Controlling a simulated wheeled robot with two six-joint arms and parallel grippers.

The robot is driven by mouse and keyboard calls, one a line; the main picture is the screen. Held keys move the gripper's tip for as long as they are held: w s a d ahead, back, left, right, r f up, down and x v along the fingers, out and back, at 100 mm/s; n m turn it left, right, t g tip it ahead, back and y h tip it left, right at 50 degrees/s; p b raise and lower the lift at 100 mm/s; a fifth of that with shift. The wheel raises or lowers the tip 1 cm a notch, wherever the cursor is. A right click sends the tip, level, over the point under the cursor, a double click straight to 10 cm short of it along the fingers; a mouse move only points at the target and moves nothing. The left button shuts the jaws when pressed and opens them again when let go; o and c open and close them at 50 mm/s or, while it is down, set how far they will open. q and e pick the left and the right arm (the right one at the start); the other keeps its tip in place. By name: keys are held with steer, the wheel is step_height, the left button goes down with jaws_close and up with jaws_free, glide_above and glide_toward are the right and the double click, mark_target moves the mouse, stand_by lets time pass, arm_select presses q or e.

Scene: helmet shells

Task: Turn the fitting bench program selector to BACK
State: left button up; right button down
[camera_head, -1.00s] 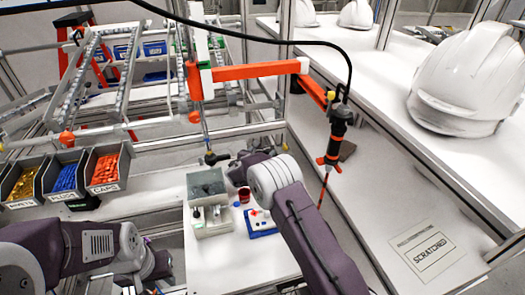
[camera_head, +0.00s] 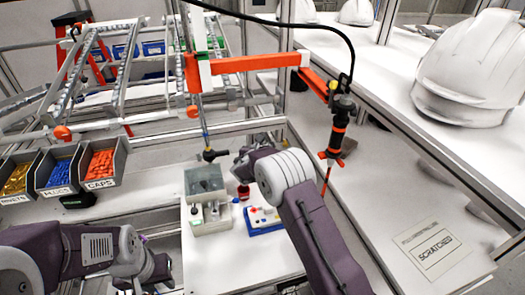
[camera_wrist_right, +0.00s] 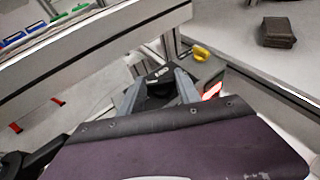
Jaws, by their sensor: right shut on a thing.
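In the right wrist view my right gripper (camera_wrist_right: 160,84) has its two grey fingers closed around a black round knob (camera_wrist_right: 160,91). The knob sits on a dark unit with a small white-lettered label (camera_wrist_right: 159,73). The fingers cover its sides, and I cannot read which setting it points to. In the head view my right wrist (camera_head: 280,176) reaches over the bench (camera_head: 225,262) and hides the fingers and the knob. My left gripper (camera_head: 138,287) is low at the left, mostly cut off by the bottom edge, with its fingers unclear.
A grey-lidded box (camera_head: 205,181) and a blue-and-white box (camera_head: 263,221) stand on the bench near my right arm. A hanging screwdriver (camera_head: 336,140) is to the right. Bins (camera_head: 103,168) stand at left. A brown block (camera_wrist_right: 277,33) lies on the adjacent surface.

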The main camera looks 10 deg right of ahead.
steer(key=c, duration=0.8)
jaws_free()
steer(key=shift+c, duration=0.2)
steer(key=shift+s+a, duration=0.15)
steer(key=shift+s, duration=0.1)
steer(key=b+v, duration=0.2)
steer(key=v, duration=0.6)
steer(key=shift+s+r+b, duration=0.2)
steer(key=shift+r+b, duration=0.05)
steer(key=shift+b, duration=0.1)
